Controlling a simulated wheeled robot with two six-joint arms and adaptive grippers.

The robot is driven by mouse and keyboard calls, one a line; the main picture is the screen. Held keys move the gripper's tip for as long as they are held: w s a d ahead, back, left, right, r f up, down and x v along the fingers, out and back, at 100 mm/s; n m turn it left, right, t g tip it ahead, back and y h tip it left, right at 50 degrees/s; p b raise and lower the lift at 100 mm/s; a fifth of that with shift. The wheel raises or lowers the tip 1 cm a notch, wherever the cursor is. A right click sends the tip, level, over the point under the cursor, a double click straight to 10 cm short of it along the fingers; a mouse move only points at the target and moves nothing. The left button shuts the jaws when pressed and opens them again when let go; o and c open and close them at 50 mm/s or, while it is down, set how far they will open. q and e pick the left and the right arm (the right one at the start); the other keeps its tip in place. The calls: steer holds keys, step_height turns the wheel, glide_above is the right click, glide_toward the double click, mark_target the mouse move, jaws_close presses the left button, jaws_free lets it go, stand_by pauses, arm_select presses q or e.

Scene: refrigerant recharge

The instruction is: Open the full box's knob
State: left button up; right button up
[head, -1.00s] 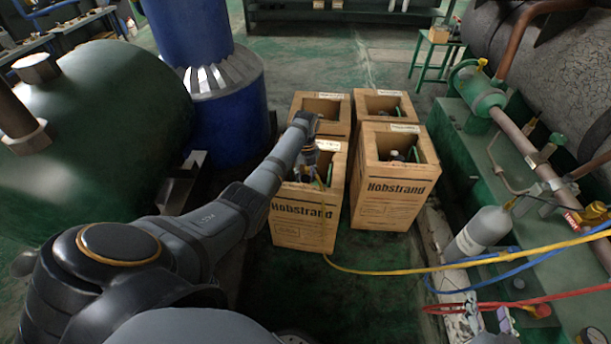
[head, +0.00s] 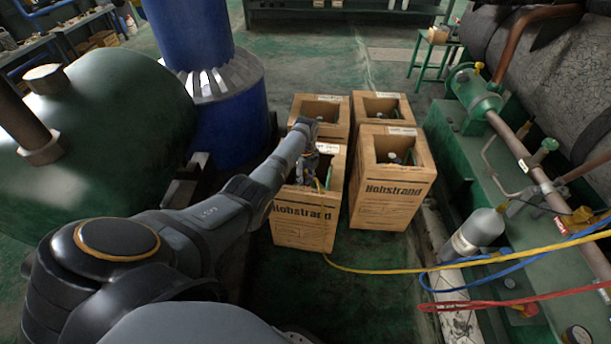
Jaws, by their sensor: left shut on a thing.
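Several open-topped wooden boxes stand on the floor in two rows. The front left box (head: 303,222) has "Hobstrand" printed on its front, and the yellow hose runs out of its top. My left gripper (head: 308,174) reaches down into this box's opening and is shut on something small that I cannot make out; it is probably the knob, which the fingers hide. The front right box (head: 391,196) also reads "Hobstrand" and shows a cylinder top inside. I cannot tell from labels which box is full. My right gripper is not in view.
Two more boxes (head: 320,110) (head: 381,104) stand behind. The yellow hose (head: 400,271), a blue hose (head: 440,290) and a red hose (head: 500,303) run to the right. A green tank (head: 100,140) and blue column (head: 226,125) are left.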

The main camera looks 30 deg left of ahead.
arm_select(q)
steer(key=n+p, duration=0.1)
steer(key=n, duration=0.3)
steer(key=shift+r+n+p, duration=0.1)
steer(key=shift+n+p, duration=0.2)
steer(key=shift+p, duration=0.1)
steer(key=n, duration=0.5)
steer(key=shift+w+a+p, duration=0.1)
steer(key=shift+p, duration=0.3)
steer(key=n, duration=0.9)
steer(key=shift+a+n, duration=0.1)
steer(key=shift+n, duration=0.2)
steer(key=n, duration=0.3)
steer(key=shift+n, duration=1.1)
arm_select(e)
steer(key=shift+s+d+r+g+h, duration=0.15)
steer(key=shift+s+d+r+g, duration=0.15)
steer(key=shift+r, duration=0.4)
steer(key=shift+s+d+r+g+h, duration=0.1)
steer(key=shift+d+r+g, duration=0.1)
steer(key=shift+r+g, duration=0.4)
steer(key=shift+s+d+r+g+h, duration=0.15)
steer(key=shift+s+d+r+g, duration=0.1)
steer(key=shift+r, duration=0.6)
arm_select(q)
steer(key=o, duration=1.2)
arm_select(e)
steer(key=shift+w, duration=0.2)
